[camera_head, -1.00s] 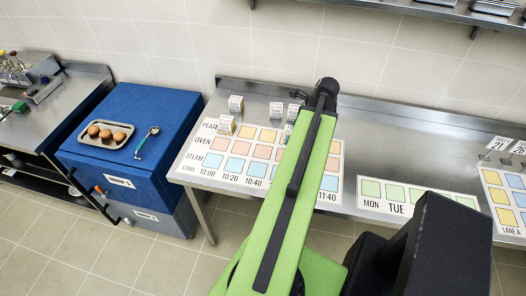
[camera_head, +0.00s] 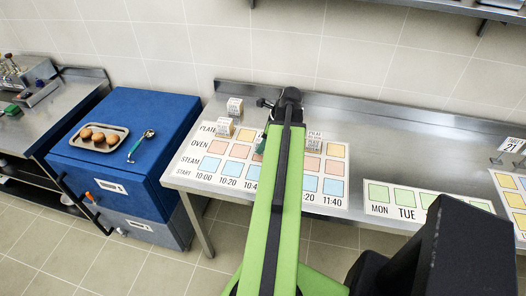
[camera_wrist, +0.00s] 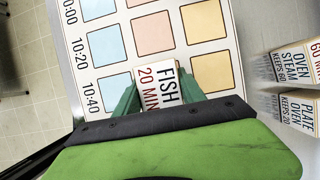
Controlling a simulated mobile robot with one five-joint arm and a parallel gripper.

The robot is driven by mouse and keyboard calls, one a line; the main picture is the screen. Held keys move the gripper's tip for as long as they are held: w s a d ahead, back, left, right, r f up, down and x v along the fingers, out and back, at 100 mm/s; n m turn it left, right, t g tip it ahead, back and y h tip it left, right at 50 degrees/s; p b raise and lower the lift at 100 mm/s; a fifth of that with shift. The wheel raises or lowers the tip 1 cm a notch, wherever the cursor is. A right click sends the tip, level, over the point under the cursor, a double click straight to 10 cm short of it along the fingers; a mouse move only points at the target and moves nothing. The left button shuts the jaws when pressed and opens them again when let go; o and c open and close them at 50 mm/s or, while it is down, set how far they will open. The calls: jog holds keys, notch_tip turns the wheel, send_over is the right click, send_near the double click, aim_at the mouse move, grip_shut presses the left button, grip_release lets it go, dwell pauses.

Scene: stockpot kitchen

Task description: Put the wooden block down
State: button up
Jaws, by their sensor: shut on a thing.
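The wooden block (camera_wrist: 150,82), with a white face printed FISH and 20 MIN, is between the green fingers of my gripper (camera_wrist: 160,84) in the wrist view. The gripper is shut on it. The block is over the 10:40 column of the printed schedule sheet (camera_wrist: 128,62), between a blue and a yellow square, and covers the square there. I cannot tell whether it touches the sheet. In the head view my arm hides the block; only a bit of green finger shows left of the arm, over the schedule sheet (camera_head: 190,172).
Two printed blocks stand at the sheet's left, one at the back (camera_head: 235,106) and one by the PLATE row (camera_head: 225,128). More stand right of the arm (camera_head: 313,142). A MON/TUE sheet (camera_head: 376,208) lies right. A blue cabinet (camera_head: 120,180) stands left of the steel table.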

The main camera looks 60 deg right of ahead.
jog(key=shift+f+b, duration=0.85)
jog(key=shift+f, duration=0.7)
jog(key=o, duration=1.5)
jog(key=shift+r, duration=0.1)
jog(key=shift+r, duration=0.1)
jog(key=shift+r+p, duration=0.25)
jog(key=shift+p, duration=0.2)
jog(key=p+v, duration=1)
jog(key=v, duration=0.1)
jog(key=shift+r+p, duration=0.3)
jog(key=shift+p, duration=0.05)
jog(key=shift+s, duration=0.1)
